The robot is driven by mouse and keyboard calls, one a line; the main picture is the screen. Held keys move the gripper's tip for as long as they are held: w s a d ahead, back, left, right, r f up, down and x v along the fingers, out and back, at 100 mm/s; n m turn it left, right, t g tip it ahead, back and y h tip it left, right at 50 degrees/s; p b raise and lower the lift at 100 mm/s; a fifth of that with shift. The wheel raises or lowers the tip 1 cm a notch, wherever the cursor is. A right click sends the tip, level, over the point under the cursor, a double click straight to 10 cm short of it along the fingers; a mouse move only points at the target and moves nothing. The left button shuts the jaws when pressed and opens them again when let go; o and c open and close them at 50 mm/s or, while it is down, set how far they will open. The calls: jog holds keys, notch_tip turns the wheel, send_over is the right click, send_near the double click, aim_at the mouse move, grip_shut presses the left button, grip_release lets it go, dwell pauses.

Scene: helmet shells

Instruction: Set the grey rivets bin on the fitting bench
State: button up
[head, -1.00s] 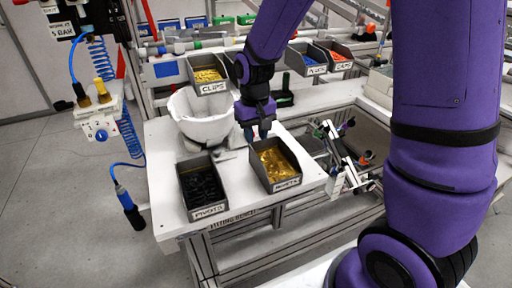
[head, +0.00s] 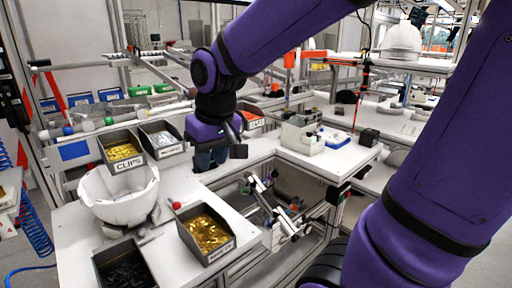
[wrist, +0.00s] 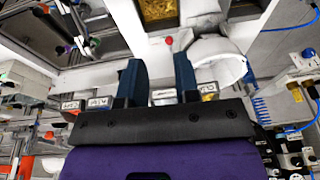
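A grey bin with gold-coloured pieces (head: 232,252) sits on the white fitting bench (head: 72,232), near its front right edge. Its label is too small to read surely; it may say rivets. It also shows at the top of the wrist view (wrist: 175,22). A dark bin with black pieces (head: 103,262) stands to its left on the bench. My gripper (head: 210,160) is behind the gold-filled bin, apart from it, just right of a grey bin of pale parts. In the wrist view my fingers (wrist: 158,80) stand apart with nothing held between them.
A white helmet shell (head: 118,200) stands on the bench left of the gold-filled bin. A clips bin (head: 122,168) and a pale-parts bin (head: 160,153) are behind. A small red knob (head: 176,205) is near the gold-filled bin. A white side bench (head: 345,155) extends right.

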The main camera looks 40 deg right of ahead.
jog(key=s+d+r+t, duration=0.2)
jog(key=s+r, duration=0.3)
jog(key=s, duration=0.6)
jog(key=shift+s+d+t, duration=0.15)
jog(key=shift+t, duration=0.15)
